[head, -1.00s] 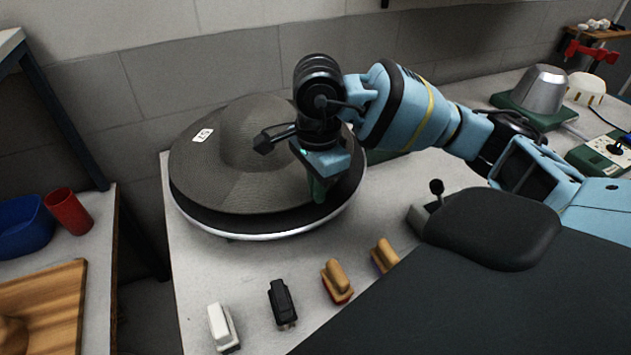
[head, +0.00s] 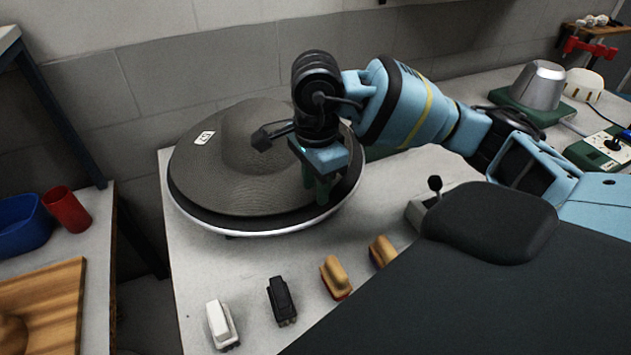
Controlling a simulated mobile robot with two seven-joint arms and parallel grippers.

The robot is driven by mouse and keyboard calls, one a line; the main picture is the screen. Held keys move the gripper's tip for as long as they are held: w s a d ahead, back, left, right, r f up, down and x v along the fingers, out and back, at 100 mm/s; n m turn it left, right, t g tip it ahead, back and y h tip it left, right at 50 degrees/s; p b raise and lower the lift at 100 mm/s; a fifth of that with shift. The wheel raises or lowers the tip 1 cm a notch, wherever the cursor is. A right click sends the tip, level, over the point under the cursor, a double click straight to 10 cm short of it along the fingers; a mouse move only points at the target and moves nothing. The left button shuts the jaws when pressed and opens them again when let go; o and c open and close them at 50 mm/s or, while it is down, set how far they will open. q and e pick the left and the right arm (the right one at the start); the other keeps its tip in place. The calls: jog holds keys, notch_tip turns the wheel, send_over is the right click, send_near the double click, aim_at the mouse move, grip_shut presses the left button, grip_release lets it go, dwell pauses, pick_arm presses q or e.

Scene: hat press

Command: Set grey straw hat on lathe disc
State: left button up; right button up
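The grey straw hat (head: 235,165), with a domed crown and a small white label on its brim, lies flat on the lathe disc (head: 190,212). The disc is round and black with a pale rim, and it shows as a band around the hat's near side. My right gripper (head: 316,190) points down at the right edge of the brim. Its green fingers stand apart, with no brim clearly between them. The gripper's body hides part of the hat's right side. My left gripper is out of view.
A white, a black and two tan-handled brushes (head: 281,300) lie along the bench front. A red cup (head: 66,209) and blue bowl (head: 24,228) stand on the left table. A metal hat block (head: 540,84) stands at the back right.

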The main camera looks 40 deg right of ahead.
jog(key=shift+r, duration=0.1)
notch_tip(320, 180, up, 8)
dwell(0.4)
jog(key=shift+f, duration=0.25)
